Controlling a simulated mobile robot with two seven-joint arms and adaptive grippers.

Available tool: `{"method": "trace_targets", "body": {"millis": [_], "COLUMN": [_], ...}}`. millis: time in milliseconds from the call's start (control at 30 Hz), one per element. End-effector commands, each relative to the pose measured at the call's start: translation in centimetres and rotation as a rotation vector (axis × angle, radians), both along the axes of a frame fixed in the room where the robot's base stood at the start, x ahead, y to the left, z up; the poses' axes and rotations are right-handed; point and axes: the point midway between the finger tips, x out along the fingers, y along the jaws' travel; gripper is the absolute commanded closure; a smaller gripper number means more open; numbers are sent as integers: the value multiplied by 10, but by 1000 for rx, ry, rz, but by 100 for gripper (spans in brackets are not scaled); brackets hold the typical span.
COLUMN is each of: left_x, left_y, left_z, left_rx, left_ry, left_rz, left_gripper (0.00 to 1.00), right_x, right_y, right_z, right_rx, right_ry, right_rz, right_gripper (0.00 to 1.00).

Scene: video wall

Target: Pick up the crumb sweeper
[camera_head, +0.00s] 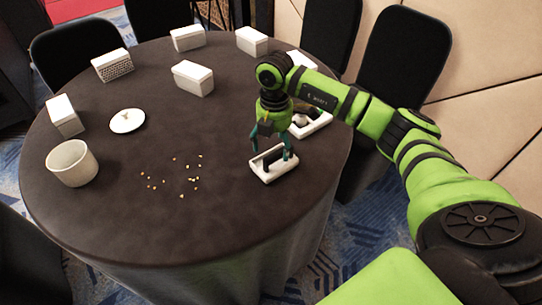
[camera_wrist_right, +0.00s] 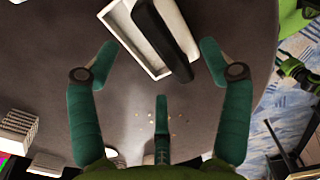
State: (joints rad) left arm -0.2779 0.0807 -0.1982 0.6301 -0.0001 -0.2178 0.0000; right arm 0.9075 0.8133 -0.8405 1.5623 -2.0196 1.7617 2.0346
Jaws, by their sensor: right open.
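The crumb sweeper (camera_head: 278,171) is a small white tray-like piece with a dark bar-shaped handle, lying near the right edge of the round table. In the right wrist view the sweeper (camera_wrist_right: 127,27) shows at the top, its black handle (camera_wrist_right: 160,38) running diagonally across it. My right gripper (camera_head: 271,149) is open just above the sweeper. In the wrist view its teal fingers (camera_wrist_right: 158,55) are spread to either side of the sweeper, with a third finger below, and nothing is held. My left gripper is out of view.
The dark-clothed table (camera_head: 140,220) holds scattered crumbs (camera_head: 182,180), a white pot (camera_head: 72,165), a round white lid (camera_head: 127,120) and several white boxes (camera_head: 193,78). Another white item (camera_head: 312,122) lies behind my right gripper. Dark chairs (camera_head: 402,55) ring the table. The front is clear.

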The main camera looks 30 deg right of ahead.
Motion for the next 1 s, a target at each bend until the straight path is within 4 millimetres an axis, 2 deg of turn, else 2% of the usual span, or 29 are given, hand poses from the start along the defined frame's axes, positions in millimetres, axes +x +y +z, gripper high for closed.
{"method": "trace_targets", "body": {"millis": [100, 300, 400, 533, 733, 767, 800, 867, 1000], "left_x": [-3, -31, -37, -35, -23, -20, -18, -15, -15], "left_y": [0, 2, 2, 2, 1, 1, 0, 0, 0], "left_z": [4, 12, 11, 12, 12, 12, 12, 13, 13], "left_rx": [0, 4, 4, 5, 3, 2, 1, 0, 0], "left_ry": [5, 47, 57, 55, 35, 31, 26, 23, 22], "left_rz": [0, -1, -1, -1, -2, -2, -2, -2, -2], "left_gripper": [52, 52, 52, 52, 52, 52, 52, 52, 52], "right_x": [0, 2, 2, 3, 3, 3, 3, 3, 3], "right_y": [-1, -6, -5, -5, -6, -6, -6, -6, -6], "right_z": [-13, -41, -55, -62, -63, -63, -63, -62, -62], "right_rx": [1, 1, 2, 2, 1, 1, 1, 2, 2], "right_ry": [4, 6, 4, 0, 0, 0, 0, 0, -1], "right_rz": [-1, -1, 1, 2, 2, 2, 2, 2, 2], "right_gripper": [21, 21, 21, 21, 21, 33, 49, 73, 73]}}
